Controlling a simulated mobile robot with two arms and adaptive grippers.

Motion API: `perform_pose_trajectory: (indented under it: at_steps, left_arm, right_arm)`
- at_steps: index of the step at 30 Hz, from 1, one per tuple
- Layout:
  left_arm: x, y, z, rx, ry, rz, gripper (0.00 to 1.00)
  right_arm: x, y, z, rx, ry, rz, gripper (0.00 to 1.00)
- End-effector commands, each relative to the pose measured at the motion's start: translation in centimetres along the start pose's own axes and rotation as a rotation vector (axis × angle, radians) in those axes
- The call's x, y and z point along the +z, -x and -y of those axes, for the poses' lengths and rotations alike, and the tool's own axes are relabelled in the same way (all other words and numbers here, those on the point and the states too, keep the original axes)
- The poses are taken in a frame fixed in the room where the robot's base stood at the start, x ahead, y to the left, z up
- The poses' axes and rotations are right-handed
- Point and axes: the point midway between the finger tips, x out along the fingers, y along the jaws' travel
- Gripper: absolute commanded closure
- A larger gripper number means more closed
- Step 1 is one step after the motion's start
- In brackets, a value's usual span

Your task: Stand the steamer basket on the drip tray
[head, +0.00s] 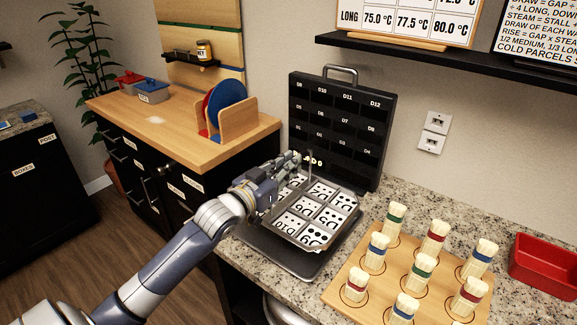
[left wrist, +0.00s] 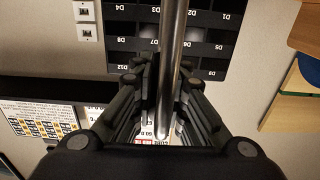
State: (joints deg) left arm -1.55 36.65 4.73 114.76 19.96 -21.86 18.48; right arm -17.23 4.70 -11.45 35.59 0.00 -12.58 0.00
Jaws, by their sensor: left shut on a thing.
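The steamer basket (head: 318,245) appears to be the square metal tray-like piece divided into cells with numbered white cards. It is over the dark drip tray (head: 270,250) on the counter, which shows along its left and front sides. I cannot tell whether the basket touches the drip tray. My left gripper (head: 292,163) is at the back left of the basket, shut on its upright metal handle. In the left wrist view the handle is a shiny steel bar (left wrist: 174,50) running between the fingers. The handle's lower end is hidden by the gripper there. My right gripper is out of view.
A black labelled rack (head: 335,125) stands right behind the basket. A wooden board (head: 345,280) with several banded pegs is at the front right, and a red bin (head: 545,265) is beyond it. A wooden-topped cabinet (head: 150,125) stands at the left.

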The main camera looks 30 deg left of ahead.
Motion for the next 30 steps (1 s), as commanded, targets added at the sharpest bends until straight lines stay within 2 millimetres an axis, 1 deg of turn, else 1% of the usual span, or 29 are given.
perform_pose_trajectory:
  at_steps: [5,6,8,11,23,26,30]
  left_arm:
    - [-0.1,0.0,0.0,0.0,-0.003,-0.003,1.0]
    - [0.2,0.0,0.0,0.0,-0.001,0.003,0.8]
    - [0.2,0.0,0.0,0.0,-0.001,0.004,0.67]
    - [0.2,0.0,0.0,0.0,-0.001,0.004,0.66]
    - [0.1,0.1,0.0,0.0,-0.001,0.003,0.66]
    - [0.3,0.6,0.1,-0.001,-0.001,0.004,0.66]
    - [0.3,2.1,0.0,-0.001,-0.001,0.004,0.66]
  right_arm:
    - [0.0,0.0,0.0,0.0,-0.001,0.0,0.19]
    - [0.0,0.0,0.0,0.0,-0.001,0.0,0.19]
    - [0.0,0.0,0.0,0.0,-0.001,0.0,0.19]
    - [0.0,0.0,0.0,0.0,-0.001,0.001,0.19]
    - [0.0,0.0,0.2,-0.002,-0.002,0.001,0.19]
    - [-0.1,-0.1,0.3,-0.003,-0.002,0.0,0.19]
    - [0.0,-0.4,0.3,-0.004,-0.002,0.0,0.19]
